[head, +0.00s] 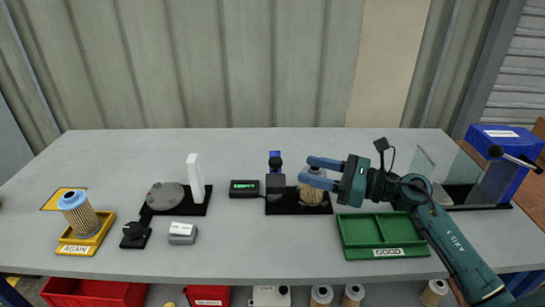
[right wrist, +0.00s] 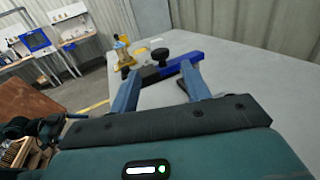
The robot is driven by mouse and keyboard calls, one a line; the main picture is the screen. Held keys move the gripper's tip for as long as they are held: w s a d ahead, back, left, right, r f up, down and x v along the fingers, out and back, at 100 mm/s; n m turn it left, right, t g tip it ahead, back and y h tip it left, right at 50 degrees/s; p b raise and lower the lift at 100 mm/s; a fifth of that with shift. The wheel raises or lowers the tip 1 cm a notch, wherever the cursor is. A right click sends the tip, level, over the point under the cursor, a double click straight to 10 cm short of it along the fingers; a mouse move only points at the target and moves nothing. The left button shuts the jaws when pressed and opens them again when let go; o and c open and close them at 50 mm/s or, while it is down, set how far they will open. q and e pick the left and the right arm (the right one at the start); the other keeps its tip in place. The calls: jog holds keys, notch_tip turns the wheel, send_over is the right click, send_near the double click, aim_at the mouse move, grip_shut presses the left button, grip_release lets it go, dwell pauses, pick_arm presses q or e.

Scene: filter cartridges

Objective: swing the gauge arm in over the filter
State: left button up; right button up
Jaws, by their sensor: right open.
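The gauge stands on a black base plate (head: 290,209) near the table's middle. Its arm, with a blue part (head: 275,156) and a black part, shows left of the filter in the head view. In the right wrist view the gauge arm is a blue and black bar (right wrist: 187,62) with a black knob (right wrist: 160,54), lying across beyond the fingertips. A pleated filter (head: 312,196) stands on the plate, partly hidden by my right gripper (head: 308,172). That gripper is open, its fingers pointing left above the filter, apart from the gauge arm. My left gripper is not in view.
A display box (head: 244,187) stands left of the gauge. A green GOOD tray (head: 418,240) is at right front, empty. A yellow AGAIN tray (head: 75,249) holds another filter (head: 78,212) at left. A white upright (head: 195,178) and clear panels (head: 492,185) stand on the table.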

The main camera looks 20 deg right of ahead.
aim_at(275, 160)
jog(key=p+x, duration=0.2)
jog(key=x, duration=0.7)
jog(key=shift+a, duration=0.1)
jog(key=shift+c, duration=0.5)
grip_shut()
